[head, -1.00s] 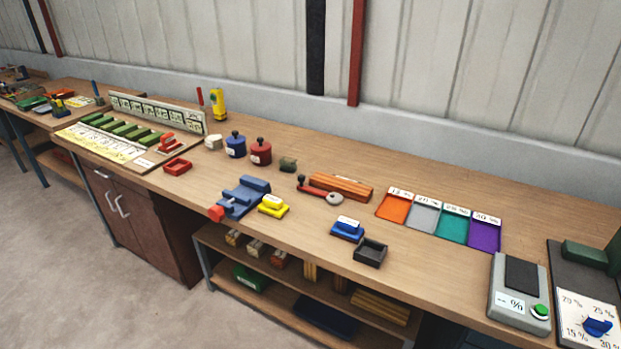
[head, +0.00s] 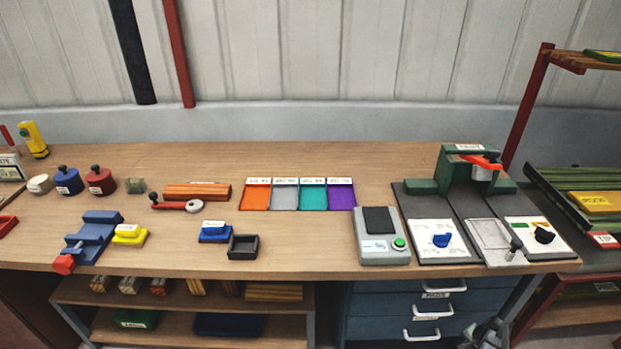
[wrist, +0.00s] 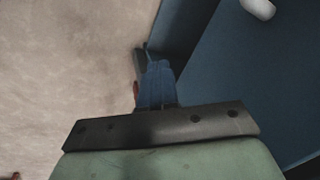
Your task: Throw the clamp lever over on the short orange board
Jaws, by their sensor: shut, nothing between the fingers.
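A red lever with a black knob and a pale disc (head: 178,205) lies on the bench in front of a stack of orange wooden strips (head: 197,191). A green press (head: 465,170) at the right carries an orange-red handle (head: 481,161). My gripper (head: 490,333) is low at the bottom right, in front of the blue drawers and below the bench top. In the wrist view its blue fingers (wrist: 156,85) are shut and empty, pointing toward the floor beside a blue drawer front.
Orange, grey, teal and purple trays (head: 285,209) lie mid-bench. A grey scale (head: 381,240) with a green button and dial panels (head: 440,238) stand to the right. A blue vise (head: 92,235) is at the left. The bench front between the black box (head: 243,247) and scale is clear.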

